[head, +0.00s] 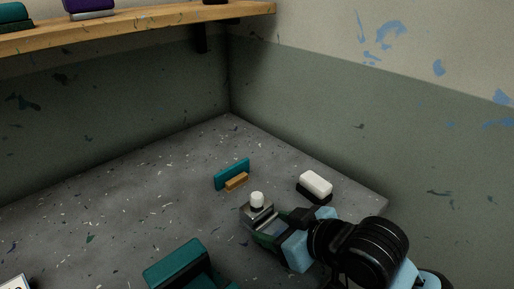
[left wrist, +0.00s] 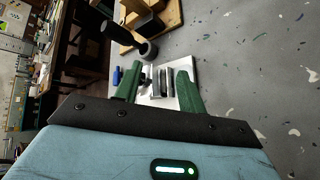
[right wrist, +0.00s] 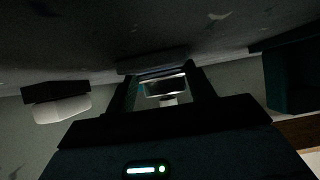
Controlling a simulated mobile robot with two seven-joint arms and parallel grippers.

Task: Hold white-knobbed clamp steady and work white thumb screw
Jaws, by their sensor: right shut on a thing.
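The clamp is a small grey metal block (head: 256,213) with a white knob (head: 257,199) on its top, standing on the speckled grey surface. My right gripper (head: 262,226) is shut on it from the front right. In the right wrist view the metal block (right wrist: 165,87) sits between the dark fingers, with the white knob (right wrist: 168,101) beside it. I cannot tell a separate white thumb screw from this knob. My left gripper (left wrist: 158,80) shows only in its wrist view, with its green fingers apart. Nothing is clearly held; metal pieces (left wrist: 162,82) on a white plate lie beyond the fingertips.
A teal and orange piece (head: 233,176) lies behind the clamp, and a white-topped black block (head: 315,185) to its right. A teal block (head: 175,265) is at the front left. A wooden shelf (head: 140,21) runs along the wall. The left part of the surface is mostly clear.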

